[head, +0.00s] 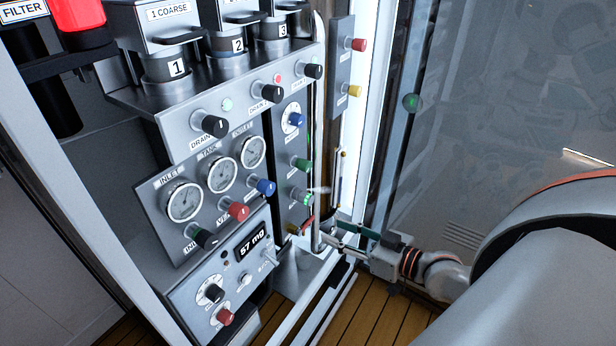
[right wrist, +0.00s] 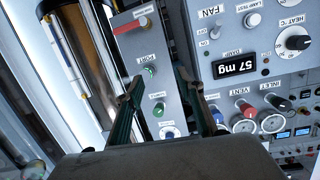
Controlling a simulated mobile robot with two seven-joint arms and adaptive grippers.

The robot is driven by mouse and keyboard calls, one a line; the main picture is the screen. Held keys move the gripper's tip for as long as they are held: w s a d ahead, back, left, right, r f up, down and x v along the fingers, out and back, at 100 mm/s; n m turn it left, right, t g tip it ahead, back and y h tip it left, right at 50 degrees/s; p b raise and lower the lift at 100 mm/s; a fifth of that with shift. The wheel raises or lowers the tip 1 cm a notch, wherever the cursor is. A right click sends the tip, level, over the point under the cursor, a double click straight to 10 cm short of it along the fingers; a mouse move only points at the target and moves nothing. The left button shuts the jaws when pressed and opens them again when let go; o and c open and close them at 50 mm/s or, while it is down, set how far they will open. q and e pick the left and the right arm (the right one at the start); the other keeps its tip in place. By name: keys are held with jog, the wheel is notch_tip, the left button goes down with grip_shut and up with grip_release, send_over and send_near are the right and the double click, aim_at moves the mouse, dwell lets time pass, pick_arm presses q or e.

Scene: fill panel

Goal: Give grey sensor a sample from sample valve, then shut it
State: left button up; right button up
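My left gripper is not in view.
Gauges (head: 185,202) with blue, red and green knobs sit left of the narrow panel. Drain knobs (head: 213,126) and filter canisters (head: 168,68) are above. A white frame post (head: 376,110) and a side panel with red and yellow knobs (head: 341,65) stand close to the right.

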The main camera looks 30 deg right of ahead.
jog(key=m+t+y+b, duration=0.1)
jog(key=t+y+b, duration=0.1)
jog(key=b, duration=0.1)
send_near(309, 167)
jog(key=w, duration=0.2)
jog(key=shift+a+r+p+x, duration=0.1)
jog(key=shift+r+p+x, duration=0.1)
jog(key=shift+p+x, duration=0.8)
jog(key=shift+a+r+p+x, duration=0.2)
jog(key=shift+p+x, duration=0.3)
jog(key=shift+x, duration=0.9)
jog(key=shift+w+a+p, duration=0.25)
jog(key=shift+w+p, duration=0.1)
jog(key=shift+w, duration=0.25)
jog(key=shift+w+a+f, duration=0.15)
jog(key=shift+w, duration=0.35)
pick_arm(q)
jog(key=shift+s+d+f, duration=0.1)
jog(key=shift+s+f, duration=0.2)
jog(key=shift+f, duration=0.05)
pick_arm(e)
jog(key=shift+w+a+f, duration=0.15)
jog(key=shift+w, duration=0.05)
jog(key=shift+c, duration=0.5)
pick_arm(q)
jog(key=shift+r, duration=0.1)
pick_arm(e)
grip_shut()
